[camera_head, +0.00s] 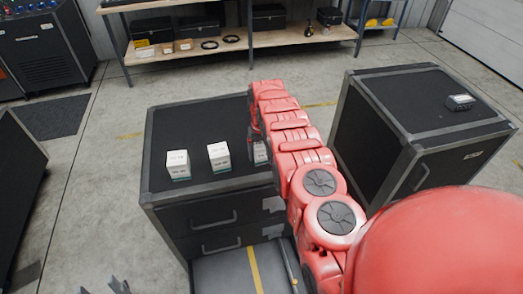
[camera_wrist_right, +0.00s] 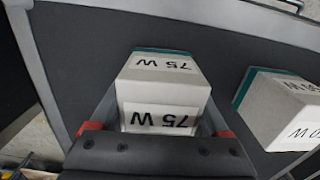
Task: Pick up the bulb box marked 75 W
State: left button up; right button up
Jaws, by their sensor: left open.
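The box marked 75 W (camera_wrist_right: 160,88) is white with a teal base edge. In the right wrist view its lettering is upside down on two faces. My right gripper (camera_wrist_right: 160,125) has one finger on each side of this box, close against it. I cannot tell whether the fingers press on it. In the head view a box partly hidden behind my right arm (camera_head: 260,153) stands at the right of a row of three; my right gripper is hidden there. My left gripper (camera_head: 118,287) is open and empty, low at the bottom left edge.
Two more white boxes, a left one (camera_head: 177,165) and a middle one (camera_head: 219,157), stand on the black cabinet (camera_head: 190,120). A neighbouring box (camera_wrist_right: 285,110) is close beside the 75 W box. Another black case (camera_head: 380,85) stands to the right. The cabinet top behind the boxes is clear.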

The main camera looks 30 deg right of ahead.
jog(key=c, duration=0.6)
jog(key=shift+c, duration=0.2)
jog(key=shift+w+r, duration=0.1)
jog(key=shift+r, duration=0.1)
